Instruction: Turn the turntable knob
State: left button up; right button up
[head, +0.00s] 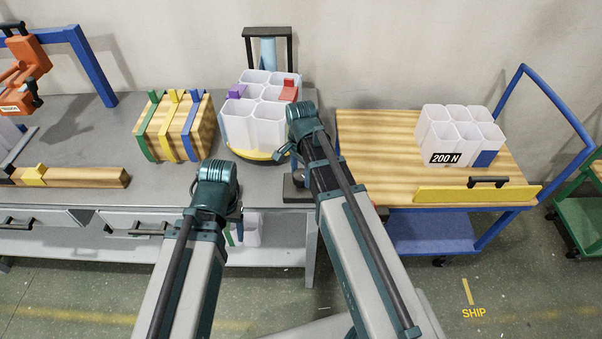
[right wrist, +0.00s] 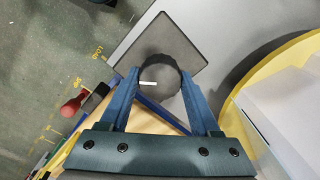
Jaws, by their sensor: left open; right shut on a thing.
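The knob (right wrist: 160,76) is a dark round cylinder with a white mark on top, on a dark square base (right wrist: 181,35), in the right wrist view. My right gripper (right wrist: 161,84) is shut on the knob, one blue finger on each side. In the head view the right arm mostly hides this spot, with part of the dark base (head: 296,191) at the table's edge. The turntable (head: 252,155) is a yellow disc carrying a cluster of white cups (head: 246,130). My left gripper (head: 217,190) is open in front of the table; its fingers are largely hidden by its wrist.
A strapped wooden block (head: 175,128) stands left of the turntable on the grey table (head: 112,198). A blue cart (head: 372,133) with a wooden top and another cup cluster labelled 200 N (head: 461,132) stands at the right. A wooden beam (head: 95,177) lies at left.

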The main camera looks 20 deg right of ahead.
aim_at(301, 174)
jog(key=m, duration=0.3)
jog(key=shift+m, duration=2.2)
jog(key=o, duration=1.4)
jog(key=shift+r, duration=0.1)
notch_tip(301, 174, up, 14)
jog(key=p, duration=1.3)
jog(key=shift+p, duration=0.4)
